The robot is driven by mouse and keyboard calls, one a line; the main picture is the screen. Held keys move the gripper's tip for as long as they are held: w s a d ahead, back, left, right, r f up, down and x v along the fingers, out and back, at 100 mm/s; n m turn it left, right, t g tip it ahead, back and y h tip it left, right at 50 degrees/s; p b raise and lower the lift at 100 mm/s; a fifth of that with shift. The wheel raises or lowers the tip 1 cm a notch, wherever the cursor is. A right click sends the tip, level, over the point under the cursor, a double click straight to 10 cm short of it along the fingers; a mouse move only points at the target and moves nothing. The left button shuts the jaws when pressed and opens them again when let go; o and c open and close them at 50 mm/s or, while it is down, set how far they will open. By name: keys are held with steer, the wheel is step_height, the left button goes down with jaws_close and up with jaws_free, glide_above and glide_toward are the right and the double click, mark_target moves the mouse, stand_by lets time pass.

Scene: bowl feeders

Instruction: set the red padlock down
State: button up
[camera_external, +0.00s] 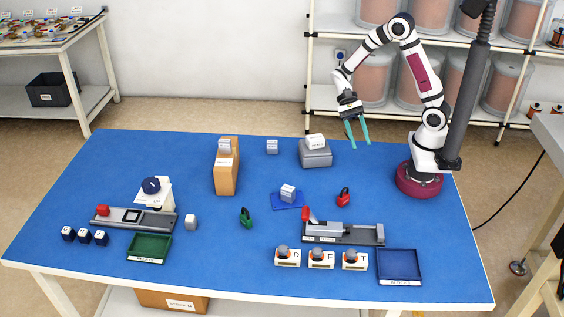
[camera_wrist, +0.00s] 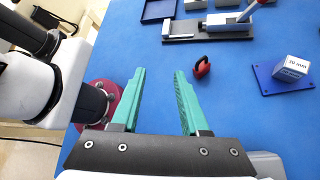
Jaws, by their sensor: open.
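The red padlock (camera_external: 344,197) stands on the blue table, right of the small blue plate and behind the grey slide fixture. It also shows in the wrist view (camera_wrist: 202,68), ahead of the fingertips and a little right of the gap, with its dark shackle up. My gripper (camera_external: 357,132) is open and empty, raised above the back right of the table. In the wrist view its two teal fingers (camera_wrist: 158,72) are spread wide with only blue table between them. The padlock is apart from the fingers.
A green padlock (camera_external: 246,217) stands to the left. A white cube (camera_external: 288,190) sits on the small blue plate (camera_external: 277,206). The slide fixture (camera_external: 373,233), several button boxes (camera_external: 321,259) and a blue tray (camera_external: 399,266) are at the front right. A grey block (camera_external: 315,157) stands behind.

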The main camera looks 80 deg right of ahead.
steer(key=s+a+r+n+t+h, duration=0.1)
steer(key=s+r+n+t+h, duration=0.2)
steer(key=s+r+n+h, duration=0.2)
steer(key=shift+s+r+n+t+h, duration=0.3)
steer(key=shift+s+n+h, duration=1.2)
steer(key=shift+s+n, duration=2.1)
steer(key=shift+w+a+f+n, duration=0.1)
steer(key=shift+w+n, duration=0.5)
